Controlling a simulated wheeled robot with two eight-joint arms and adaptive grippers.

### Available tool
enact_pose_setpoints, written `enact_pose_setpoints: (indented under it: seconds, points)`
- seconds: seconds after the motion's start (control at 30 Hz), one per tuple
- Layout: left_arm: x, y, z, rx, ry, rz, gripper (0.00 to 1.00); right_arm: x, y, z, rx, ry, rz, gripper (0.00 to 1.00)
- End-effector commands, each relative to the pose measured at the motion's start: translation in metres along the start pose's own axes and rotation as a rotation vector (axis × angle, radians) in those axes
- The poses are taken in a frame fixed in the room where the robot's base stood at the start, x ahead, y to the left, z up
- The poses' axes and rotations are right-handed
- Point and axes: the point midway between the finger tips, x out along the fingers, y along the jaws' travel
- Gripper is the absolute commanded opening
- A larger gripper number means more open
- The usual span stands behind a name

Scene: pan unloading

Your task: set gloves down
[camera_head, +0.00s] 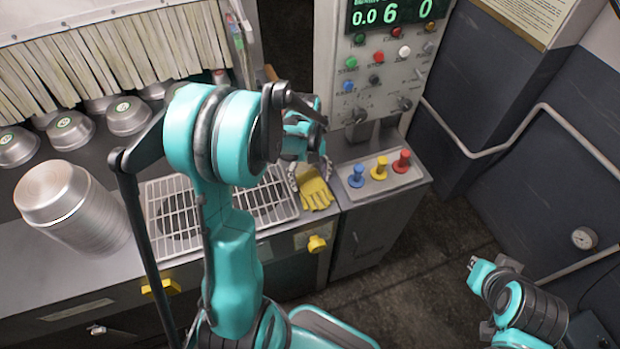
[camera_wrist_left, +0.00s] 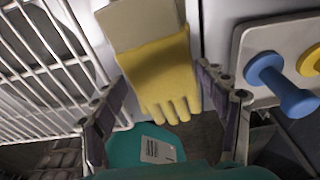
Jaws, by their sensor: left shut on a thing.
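The yellow gloves (camera_head: 316,194), with a pale cuff, are at the front right corner of the counter, beside the metal grate. In the left wrist view the gloves (camera_wrist_left: 162,75) lie between the two fingers, yellow fingertips toward my wrist. My left gripper (camera_head: 309,178) points down over the counter corner and is shut on the gloves; its fingers also show in the left wrist view (camera_wrist_left: 165,100). Whether the gloves touch the counter is hard to tell.
The metal grate (camera_head: 265,200) lies left of the gloves. A control box with blue (camera_head: 357,176), yellow (camera_head: 379,168) and red (camera_head: 402,161) knobs stands close on the right. A stack of metal pans (camera_head: 75,210) stands at left. The floor before the control box is clear.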

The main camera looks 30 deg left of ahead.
Motion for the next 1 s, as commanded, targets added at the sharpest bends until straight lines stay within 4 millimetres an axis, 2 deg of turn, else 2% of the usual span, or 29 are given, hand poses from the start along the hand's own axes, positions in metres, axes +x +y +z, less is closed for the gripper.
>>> enact_pose_setpoints:
  seconds: [0.07, 0.1, 0.13, 0.17, 0.5, 0.63, 0.77, 1.0]
  points:
    - [0.004, 0.0, 0.001, 0.0, 0.0, 0.0, 0.43, 0.003, 0.0, 0.002, 0.0, 0.0, 0.0, 0.0]
    - [0.003, 0.0, 0.001, 0.0, 0.0, 0.0, 0.84, 0.002, 0.0, 0.002, 0.0, 0.0, 0.0, 0.0]
    - [0.002, 0.0, 0.001, 0.0, 0.0, 0.0, 0.92, 0.002, 0.0, 0.002, 0.0, 0.0, 0.0, 0.0]
    - [0.002, 0.0, 0.001, 0.0, 0.0, 0.0, 0.94, 0.002, 0.0, 0.002, 0.0, 0.0, 0.0, 0.0]
    - [0.002, 0.0, 0.0, 0.0, 0.0, 0.0, 0.94, 0.002, 0.0, 0.001, 0.0, 0.0, 0.0, 0.0]
    - [-0.005, 0.0, 0.0, 0.0, 0.0, 0.0, 0.94, -0.003, 0.0, -0.002, 0.0, 0.0, 0.0, 0.0]
    - [-0.027, 0.0, 0.0, 0.0, 0.0, 0.0, 0.94, -0.007, 0.0, -0.005, 0.0, 0.0, 0.0, 0.0]
    - [-0.082, 0.0, -0.001, 0.0, 0.0, 0.0, 0.94, -0.018, 0.0, -0.013, 0.0, 0.0, 0.0, 0.0]
